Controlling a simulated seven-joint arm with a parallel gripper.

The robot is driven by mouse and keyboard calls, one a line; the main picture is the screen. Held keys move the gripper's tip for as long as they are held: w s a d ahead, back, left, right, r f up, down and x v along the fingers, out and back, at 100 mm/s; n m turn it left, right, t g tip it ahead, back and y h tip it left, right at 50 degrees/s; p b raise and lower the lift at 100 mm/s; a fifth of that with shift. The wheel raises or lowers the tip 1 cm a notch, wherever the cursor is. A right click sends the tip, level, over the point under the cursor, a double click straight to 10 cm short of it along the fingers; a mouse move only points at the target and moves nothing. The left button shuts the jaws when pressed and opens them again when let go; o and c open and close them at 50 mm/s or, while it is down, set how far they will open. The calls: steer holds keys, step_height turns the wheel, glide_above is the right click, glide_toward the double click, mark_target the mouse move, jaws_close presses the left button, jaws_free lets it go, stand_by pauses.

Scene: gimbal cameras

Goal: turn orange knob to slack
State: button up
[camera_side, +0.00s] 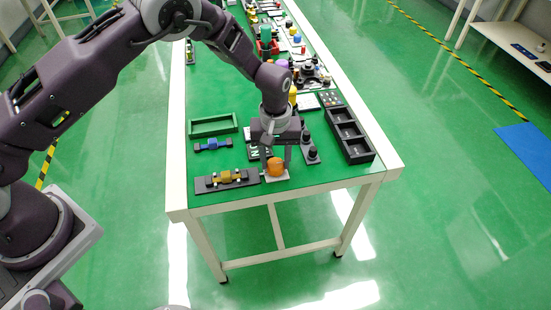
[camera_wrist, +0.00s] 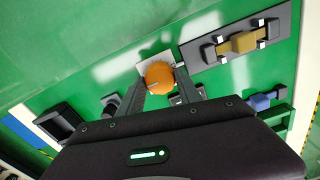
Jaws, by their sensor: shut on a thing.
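The orange knob (camera_side: 276,167) stands on a small light plate (camera_side: 284,178) near the front edge of the table. In the wrist view the knob (camera_wrist: 158,76) sits at the fingertips, with a pale mark on its top. My gripper (camera_side: 276,163) points down over it, with one finger on each side. In the wrist view my gripper (camera_wrist: 160,84) is shut on the knob. Any lettering on the plate is too small to read, so I cannot tell which setting the mark faces.
Left of the knob lies a dark base with a yellow-brown part (camera_side: 227,177). Behind it are a blue part (camera_side: 212,145) and a green tray (camera_side: 213,126). Right are black knobs (camera_side: 312,153) and a black compartment box (camera_side: 350,135). The table's front edge is close.

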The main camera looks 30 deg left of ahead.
mark_target(275, 163)
steer(key=shift+w+r, duration=0.1)
stand_by(0.3)
steer(key=o, duration=1.4)
steer(key=shift+c, duration=0.2)
step_height(275, 163, up, 7)
